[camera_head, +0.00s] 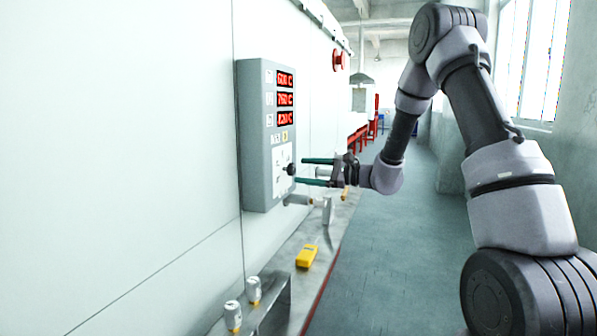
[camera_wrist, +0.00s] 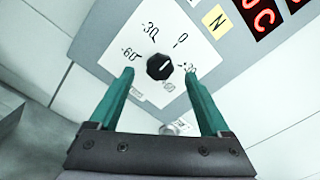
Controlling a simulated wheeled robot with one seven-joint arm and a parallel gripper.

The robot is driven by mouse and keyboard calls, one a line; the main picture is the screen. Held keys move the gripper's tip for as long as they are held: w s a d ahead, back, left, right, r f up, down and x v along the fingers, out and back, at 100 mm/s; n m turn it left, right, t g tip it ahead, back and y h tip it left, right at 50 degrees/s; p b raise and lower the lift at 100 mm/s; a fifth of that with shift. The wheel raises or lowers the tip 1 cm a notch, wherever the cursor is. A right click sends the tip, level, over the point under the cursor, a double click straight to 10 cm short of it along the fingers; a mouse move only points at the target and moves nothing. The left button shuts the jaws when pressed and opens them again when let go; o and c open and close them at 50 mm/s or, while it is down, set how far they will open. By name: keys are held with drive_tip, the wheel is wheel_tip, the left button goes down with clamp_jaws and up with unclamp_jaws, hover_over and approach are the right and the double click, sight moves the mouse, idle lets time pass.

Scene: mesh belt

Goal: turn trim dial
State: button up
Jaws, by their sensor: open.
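The trim dial (camera_wrist: 159,67) is a small black knob on a white scale plate (camera_wrist: 146,35) marked -60, -30 and 0, with one more mark partly hidden by a finger. In the head view the dial (camera_head: 291,169) sticks out low on the grey control panel (camera_head: 256,140). My gripper (camera_head: 303,172) is open, with its two green fingers pointing at the panel. In the wrist view the fingers of my gripper (camera_wrist: 159,80) stand wide on either side of the dial, with clear gaps. I cannot tell how far the fingertips are from the plate.
Red number displays (camera_head: 285,99) sit above the dial. Below runs a metal ledge (camera_head: 318,240) with a yellow handheld device (camera_head: 307,256), a grey cylinder (camera_head: 327,210) and two white-topped fittings (camera_head: 253,290). The floor (camera_head: 400,270) to the right is free.

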sight(289, 169)
drive_tip(key=shift+x, duration=1.45)
clamp_jaws()
drive_tip(key=shift+m, duration=0.4)
drive_tip(key=m, duration=0.5)
drive_tip(key=shift+m, duration=0.3)
drive_tip(key=m, duration=0.5)
drive_tip(key=shift+d, duration=0.1)
drive_tip(key=shift+m, duration=0.3)
